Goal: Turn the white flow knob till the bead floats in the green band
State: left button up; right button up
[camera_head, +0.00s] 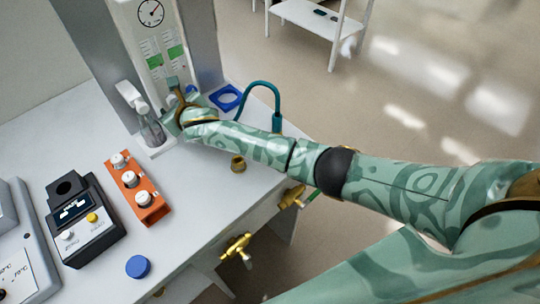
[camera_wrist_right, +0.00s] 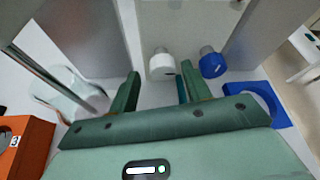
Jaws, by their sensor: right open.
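The white flow knob (camera_wrist_right: 162,65) sits on the panel in the right wrist view, beside a blue knob (camera_wrist_right: 212,64). My right gripper (camera_wrist_right: 160,76) is open, its fingertips pointing at the panel with the white knob between their lines; no grip shows. In the head view my right gripper (camera_head: 177,92) is at the panel's foot and hides the white knob. Above it, two flow tubes carry a left green band (camera_head: 154,61) and a right green band (camera_head: 175,52). I cannot make out the bead. My left gripper is not in view.
A dial gauge (camera_head: 150,12) tops the panel. A glass vessel (camera_head: 151,132) stands left of my gripper, and a blue square frame (camera_head: 227,97) and teal hose (camera_head: 262,84) to its right. An orange rack (camera_head: 149,206) and a black device (camera_head: 88,240) stand nearer.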

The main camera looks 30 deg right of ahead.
jog(key=w+r+p+v, duration=0.1)
jog(key=p+v, duration=0.6)
jog(key=v, duration=0.9)
jog(key=s+d+f+m+g+h, duration=0.2)
jog(key=s+d+f+m+h, duration=0.2)
jog(key=s+d+m, duration=0.7)
jog(key=s+m, duration=0.2)
jog(key=m, duration=0.8)
jog(key=shift+s+d+g+b, duration=0.35)
jog(key=shift+d+g+b, duration=0.05)
